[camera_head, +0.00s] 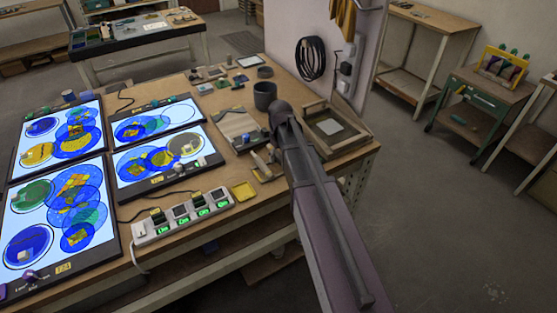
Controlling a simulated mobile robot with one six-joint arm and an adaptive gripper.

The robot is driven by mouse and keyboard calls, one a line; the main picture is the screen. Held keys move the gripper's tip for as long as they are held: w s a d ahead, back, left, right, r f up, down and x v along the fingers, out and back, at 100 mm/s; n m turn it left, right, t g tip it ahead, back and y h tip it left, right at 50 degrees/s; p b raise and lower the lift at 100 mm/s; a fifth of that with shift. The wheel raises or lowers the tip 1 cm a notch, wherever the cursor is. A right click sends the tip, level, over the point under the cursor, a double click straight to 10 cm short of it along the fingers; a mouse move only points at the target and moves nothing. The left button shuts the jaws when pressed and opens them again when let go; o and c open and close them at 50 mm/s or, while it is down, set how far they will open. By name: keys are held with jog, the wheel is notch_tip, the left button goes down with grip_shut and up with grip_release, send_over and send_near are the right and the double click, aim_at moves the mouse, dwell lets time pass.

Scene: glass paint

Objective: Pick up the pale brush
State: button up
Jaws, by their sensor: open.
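My arm reaches up from the lower right over the workbench, and its dark rounded end stands near the grey cup. I cannot make out my gripper's fingers; they are out of sight or hidden behind the arm. A small pale, tan item (259,163) lies on the bench just left of the arm. It may be the pale brush, but it is too small and partly covered to be sure. No other brush shows clearly.
Lit panels (52,192) with coloured glass discs fill the bench's left. A grey cup (264,94) and a wooden frame tray (350,148) are close to my arm.

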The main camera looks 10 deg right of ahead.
aim_at(280, 157)
grip_shut()
dwell(0.3)
jog(key=shift+r, duration=0.2)
notch_tip(280, 157, up, 3)
jog(key=p, duration=0.3)
jog(key=shift+f, duration=0.1)
jog(key=s+a+r+p, duration=0.1)
jog(key=s+a+p, duration=0.1)
jog(key=s, duration=1.3)
jog(key=shift+s+a+r, duration=0.4)
jog(key=shift+s, duration=0.1)
